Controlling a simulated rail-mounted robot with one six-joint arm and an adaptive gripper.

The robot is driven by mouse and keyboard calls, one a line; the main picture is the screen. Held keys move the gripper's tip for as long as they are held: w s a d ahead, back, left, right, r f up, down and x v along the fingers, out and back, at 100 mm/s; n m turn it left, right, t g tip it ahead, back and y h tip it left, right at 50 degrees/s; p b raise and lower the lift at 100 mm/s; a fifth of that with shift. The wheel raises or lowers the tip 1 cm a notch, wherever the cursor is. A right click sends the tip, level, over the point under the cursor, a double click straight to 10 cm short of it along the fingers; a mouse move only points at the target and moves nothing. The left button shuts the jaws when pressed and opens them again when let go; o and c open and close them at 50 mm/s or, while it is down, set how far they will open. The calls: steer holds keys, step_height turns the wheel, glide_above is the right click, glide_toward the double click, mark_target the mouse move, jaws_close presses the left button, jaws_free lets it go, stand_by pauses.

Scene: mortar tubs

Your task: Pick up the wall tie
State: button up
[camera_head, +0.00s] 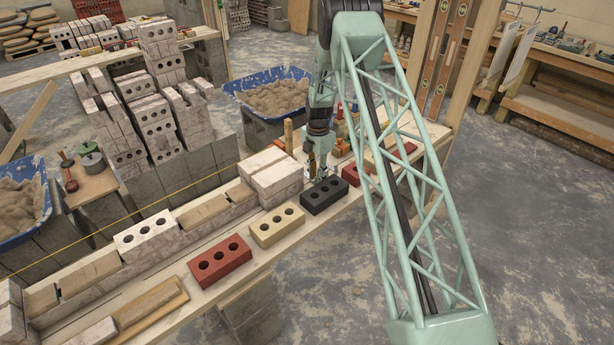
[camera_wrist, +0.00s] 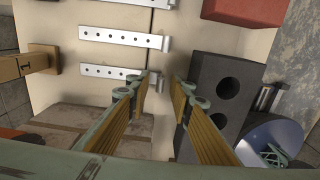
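Several flat silver wall ties with punched holes and a bent right end lie on a pale board in the wrist view. The nearest wall tie (camera_wrist: 105,72) lies just ahead of my gripper (camera_wrist: 168,78), with another tie (camera_wrist: 125,38) beyond it and part of a third (camera_wrist: 138,3) at the top edge. My gripper's two fingers are apart, with a narrow gap and nothing seen held. The nearest tie's bent end is close to the left fingertip; I cannot tell if they touch. In the head view my gripper (camera_head: 318,172) is low behind the black brick; the ties cannot be made out there.
A red brick (camera_wrist: 245,9) is beyond. A wooden tool (camera_wrist: 28,62) lies left. In the head view, more bricks (camera_head: 277,226) line the plank; a mortar tub (camera_head: 240,85) stands behind.

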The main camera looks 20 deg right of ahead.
steer(key=shift+c, duration=0.5)
jaws_close()
steer(key=shift+r, duration=0.15)
step_height(320, 180, up, 10)
steer(key=p, duration=0.1)
stand_by(0.6)
stand_by(0.6)
